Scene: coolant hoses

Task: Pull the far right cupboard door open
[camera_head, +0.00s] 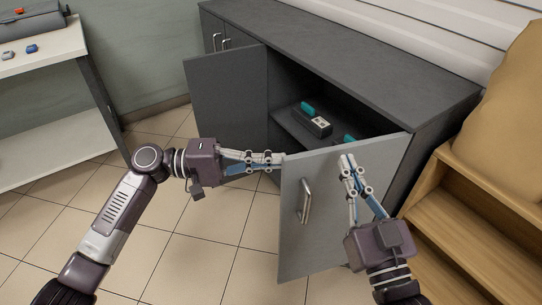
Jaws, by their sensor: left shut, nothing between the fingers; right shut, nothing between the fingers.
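The far right cupboard door (330,215) is a grey panel that stands open, swung out from the dark cabinet (345,55). Its metal handle (305,201) is on the outer face near the free left edge. My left gripper (282,159) is shut and empty, its fingertips at the upper free edge of this door; I cannot tell whether they touch it. My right gripper (346,157) is shut and empty, pointing up in front of the door's outer face, right of the handle. Contact there is also unclear.
Another cupboard door (227,100) stands open on the left. Inside are a dark device with a teal part (317,124) and another teal item (349,139). A wooden shelf unit (490,215) with a tan sack (505,120) stands close on the right. A white table (40,47) is at left.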

